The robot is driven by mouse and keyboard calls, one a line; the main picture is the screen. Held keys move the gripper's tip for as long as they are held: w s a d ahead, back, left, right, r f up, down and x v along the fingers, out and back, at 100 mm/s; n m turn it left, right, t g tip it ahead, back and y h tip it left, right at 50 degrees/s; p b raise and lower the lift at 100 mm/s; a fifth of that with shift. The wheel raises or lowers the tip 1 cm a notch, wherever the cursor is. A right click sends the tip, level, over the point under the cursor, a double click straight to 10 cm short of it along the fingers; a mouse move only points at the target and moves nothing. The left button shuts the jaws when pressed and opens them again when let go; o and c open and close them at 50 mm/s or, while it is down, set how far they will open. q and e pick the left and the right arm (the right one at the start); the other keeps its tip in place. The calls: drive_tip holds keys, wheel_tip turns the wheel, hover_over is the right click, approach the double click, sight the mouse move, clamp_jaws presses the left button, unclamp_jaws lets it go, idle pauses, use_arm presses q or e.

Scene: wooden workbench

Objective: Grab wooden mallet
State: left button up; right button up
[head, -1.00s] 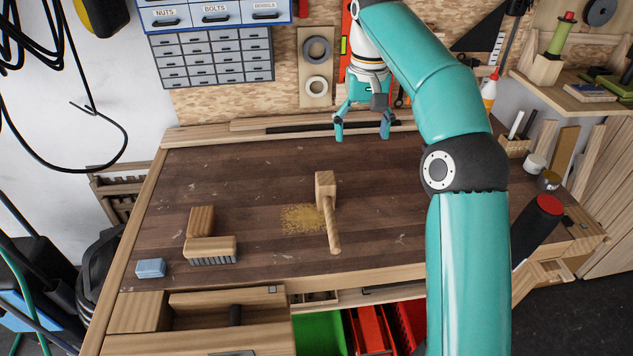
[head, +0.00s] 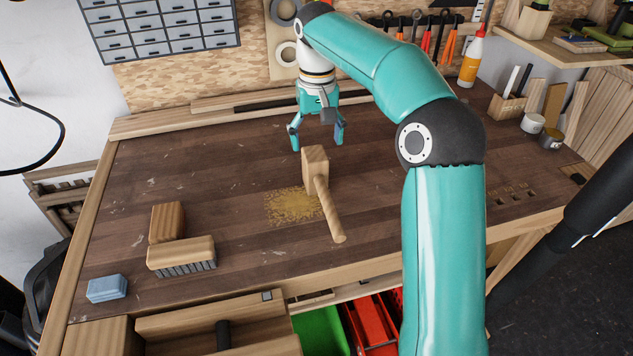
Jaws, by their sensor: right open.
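The wooden mallet (head: 318,173) lies on the dark workbench top near the middle. Its block head is toward the back and its handle (head: 332,215) points toward the front edge, slightly right. My right gripper (head: 317,144) hangs fingers down just behind the mallet head in the picture. Its two teal fingers are spread and hold nothing. The gap to the mallet's head is small in the picture; I cannot tell how high the fingertips are above the bench. My left gripper is out of view.
A patch of sawdust (head: 290,206) lies left of the mallet. A wooden block (head: 167,221), a brush (head: 181,253) and a blue sponge-like block (head: 107,288) sit at the front left. An open drawer (head: 205,323) juts out in front. The bench's right part is mostly clear.

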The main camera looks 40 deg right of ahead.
sight(317, 171)
drive_tip(key=f, duration=0.3)
drive_tip(key=f+b, duration=0.1)
drive_tip(key=f, duration=0.5)
drive_tip(key=shift+s+a+f, duration=0.15)
drive_tip(key=shift+s+a, duration=0.05)
drive_tip(key=shift+s, duration=0.05)
drive_tip(key=c, duration=1.5)
clamp_jaws()
drive_tip(key=shift+r, duration=0.25)
